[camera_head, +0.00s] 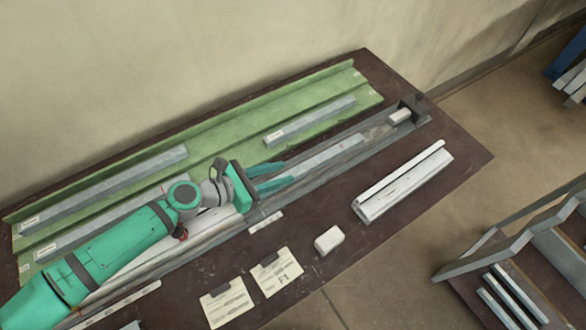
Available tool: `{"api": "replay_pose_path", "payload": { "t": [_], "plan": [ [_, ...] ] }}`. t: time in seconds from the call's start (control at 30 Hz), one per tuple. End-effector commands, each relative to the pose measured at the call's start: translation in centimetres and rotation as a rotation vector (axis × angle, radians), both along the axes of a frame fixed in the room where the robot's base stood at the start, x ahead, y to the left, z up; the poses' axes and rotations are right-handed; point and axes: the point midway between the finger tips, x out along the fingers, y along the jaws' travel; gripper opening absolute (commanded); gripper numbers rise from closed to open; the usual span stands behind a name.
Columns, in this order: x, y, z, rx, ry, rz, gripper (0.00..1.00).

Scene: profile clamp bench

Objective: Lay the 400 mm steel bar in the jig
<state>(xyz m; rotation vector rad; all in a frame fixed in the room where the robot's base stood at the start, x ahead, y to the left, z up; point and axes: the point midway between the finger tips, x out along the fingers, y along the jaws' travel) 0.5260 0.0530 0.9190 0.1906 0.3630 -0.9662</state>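A long grey jig channel (385,138) runs diagonally across the dark bench, with a dark end stop (412,104) at its far right end. A flat grey bar (335,152) lies along the channel. My gripper (287,171) is over the channel at the left part of this bar, its two teal fingers apart. I see nothing held between them. Three more grey bars lie on a green tray (367,94): one at the right (310,121), one at the upper left (105,176) and one lower left (105,218), partly behind my arm. Their labels are too small to read, so I cannot tell lengths.
A pale profile piece (402,182) and a small white block (329,240) lie in front of the jig. Two paper cards (276,272) lie near the front edge. A pale block (399,116) sits by the end stop. The bench's right corner (462,158) is clear.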

Motion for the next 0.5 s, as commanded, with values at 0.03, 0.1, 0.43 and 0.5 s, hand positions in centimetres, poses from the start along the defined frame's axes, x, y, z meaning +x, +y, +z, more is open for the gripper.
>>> {"api": "replay_pose_path", "payload": {
  "t": [0.03,0.1,0.43,0.5],
  "plan": [
    [-0.5,0.9,0.5,0.0,-0.001,0.004,0.31],
    [-1.1,1.8,0.9,-0.001,-0.001,0.003,0.31],
    [-2.7,4.0,2.2,0.0,-0.001,-0.003,0.31],
    [-2.8,4.1,2.2,0.0,-0.001,-0.004,0.31]
  ]
}}
